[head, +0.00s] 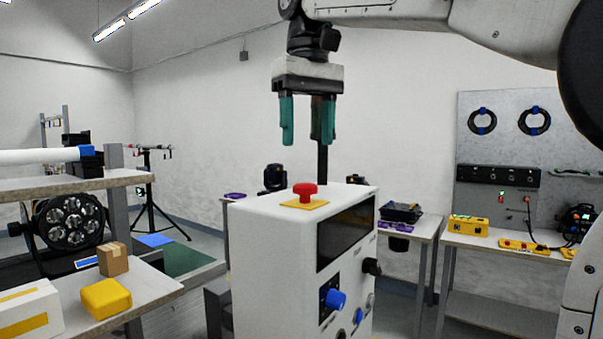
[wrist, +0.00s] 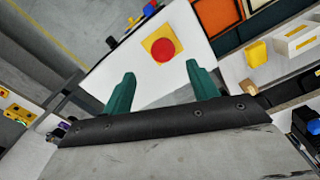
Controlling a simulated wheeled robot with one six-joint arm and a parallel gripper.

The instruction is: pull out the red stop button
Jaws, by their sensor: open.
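The red stop button (head: 305,191) is a mushroom-shaped knob on a yellow square plate (head: 303,203) on top of a white control box (head: 268,236). In the wrist view the red button (wrist: 163,50) and its yellow plate show beyond the fingertips, roughly midway between them. My gripper (head: 306,142) has two green fingers pointing down above the box. The fingers are spread and empty, apart from the button. In the wrist view my gripper (wrist: 158,70) also shows both fingers apart with nothing between them.
The box front has a dark screen (head: 346,232) and a blue knob (head: 336,299). A shelf at left holds a cardboard box (head: 113,259) and a yellow block (head: 106,299). Workbenches with a yellow case (head: 469,224) stand at right. Air above the button is clear.

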